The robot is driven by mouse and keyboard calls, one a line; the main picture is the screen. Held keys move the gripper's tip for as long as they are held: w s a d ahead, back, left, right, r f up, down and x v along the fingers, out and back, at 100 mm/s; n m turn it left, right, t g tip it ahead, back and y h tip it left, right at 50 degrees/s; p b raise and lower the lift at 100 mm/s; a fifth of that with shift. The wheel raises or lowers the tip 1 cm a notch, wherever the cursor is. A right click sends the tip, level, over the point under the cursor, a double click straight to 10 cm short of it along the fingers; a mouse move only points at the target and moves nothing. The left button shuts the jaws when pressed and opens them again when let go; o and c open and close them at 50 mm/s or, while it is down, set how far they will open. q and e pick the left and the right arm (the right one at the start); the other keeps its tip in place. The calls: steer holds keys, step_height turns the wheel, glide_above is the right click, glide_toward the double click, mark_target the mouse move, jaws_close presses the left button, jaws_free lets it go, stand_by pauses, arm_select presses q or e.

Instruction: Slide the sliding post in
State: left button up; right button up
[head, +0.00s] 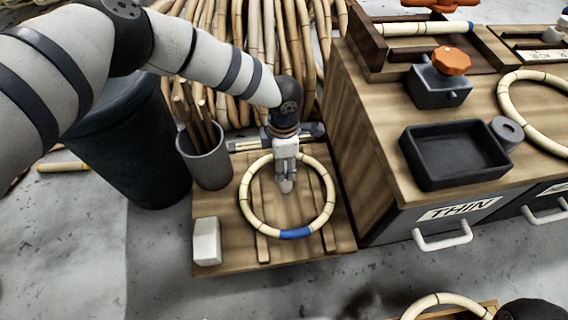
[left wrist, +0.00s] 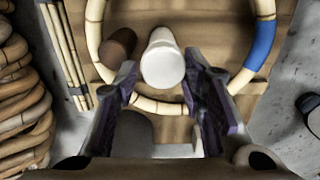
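A pale round post (left wrist: 163,60) stands on the wooden board (head: 230,255). In the left wrist view it shows between and just beyond the fingertips of my left gripper (left wrist: 165,82), with a gap on each side. A rattan ring (head: 244,205) with a blue band lies on the board around the post, which shows low under the gripper in the head view (head: 287,186). My left gripper (head: 286,172) points down inside the ring, open and empty. A dark brown round peg (left wrist: 119,44) stands left of the pale post.
A grey cup of sticks (head: 205,165) and a black bin (head: 130,150) stand left of the board. A white block (head: 207,241) sits at its front left corner. A wooden cabinet (head: 350,170) with a black tray (head: 455,153) rises close on the right. Rattan poles (head: 270,40) lie behind.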

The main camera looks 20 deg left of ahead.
arm_select(q)
steer(key=shift+o, duration=1.4)
steer(key=shift+w+a, duration=0.15)
steer(key=shift+w, duration=0.05)
step_height(320, 180, up, 12)
steer(key=shift+r, duration=0.15)
